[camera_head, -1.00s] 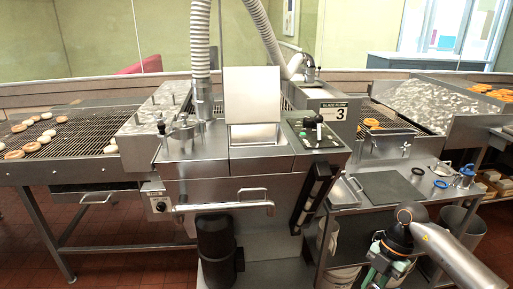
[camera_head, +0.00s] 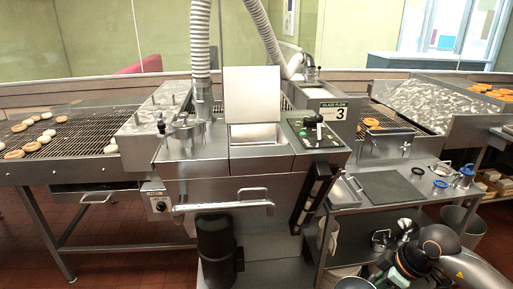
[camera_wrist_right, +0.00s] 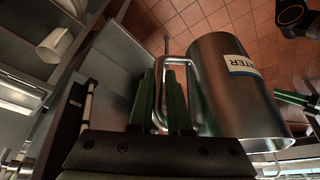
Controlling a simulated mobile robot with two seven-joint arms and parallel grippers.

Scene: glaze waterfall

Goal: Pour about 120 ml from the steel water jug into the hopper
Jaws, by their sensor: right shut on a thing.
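The steel water jug (camera_wrist_right: 232,85) fills much of the right wrist view, with part of a white WATER label showing. My right gripper (camera_wrist_right: 174,80) has its green fingers shut on the jug's bar handle. In the head view my right arm is at the lower right; the jug cannot be made out there. The hopper (camera_head: 255,133) is in the steel machine at the centre, under a raised lid (camera_head: 252,95). My right gripper is low and to the right of it. A green piece at the right wrist view's edge looks like my left gripper's fingers; its state is unclear.
A steel side table (camera_head: 425,188) right of the machine holds a dark mat (camera_head: 390,187), blue rings and a small steel pot (camera_head: 466,177). Steel vessels (camera_head: 381,239) sit below it. A front bar handle (camera_head: 222,207) and a black lever housing (camera_head: 313,200) stick out.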

